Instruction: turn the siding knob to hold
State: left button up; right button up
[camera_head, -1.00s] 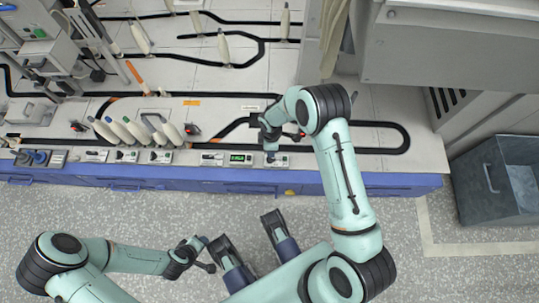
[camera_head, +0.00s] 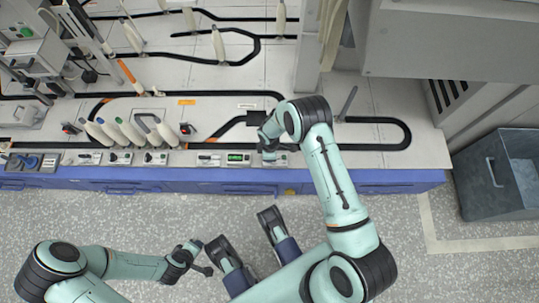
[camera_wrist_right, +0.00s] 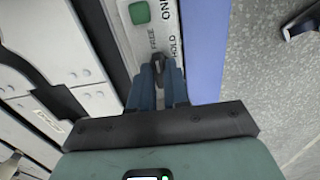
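The siding knob (camera_wrist_right: 159,68) is a small dark knob on a white panel (camera_wrist_right: 131,37) in the right wrist view. The words FREE and HOLD are printed just above it, FREE to the left and HOLD to the right. I cannot tell surely which word it points at. My right gripper (camera_wrist_right: 160,80) has its blue fingers on both sides of the knob, apparently shut on it. In the head view my right gripper (camera_head: 268,146) is over the control at the bench's front edge and mostly hides the knob. My left gripper (camera_head: 205,257) is empty, fingers apart, over the floor.
A green button (camera_wrist_right: 139,12) sits above the knob. Several pale bobbins (camera_head: 130,131) stand on the bench. A grey bin (camera_head: 499,178) is on the floor at right. A grey post (camera_head: 348,103) stands behind my right arm.

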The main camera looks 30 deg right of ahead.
grip_shut()
jog(key=m, duration=0.3)
jog(key=shift+m, duration=0.3)
jog(key=m, duration=0.4)
jog(key=shift+a+m+b, duration=0.1)
jog(key=shift+m+b, duration=0.2)
jog(key=m, duration=0.4)
pick_arm(q)
jog(key=shift+s+a+f+g, duration=0.1)
jog(key=shift+s+f+g, duration=0.2)
jog(key=shift+s+f, duration=0.35)
pick_arm(e)
jog(key=m, duration=0.5)
jog(key=shift+a+m, duration=0.1)
jog(key=shift+m, duration=0.2)
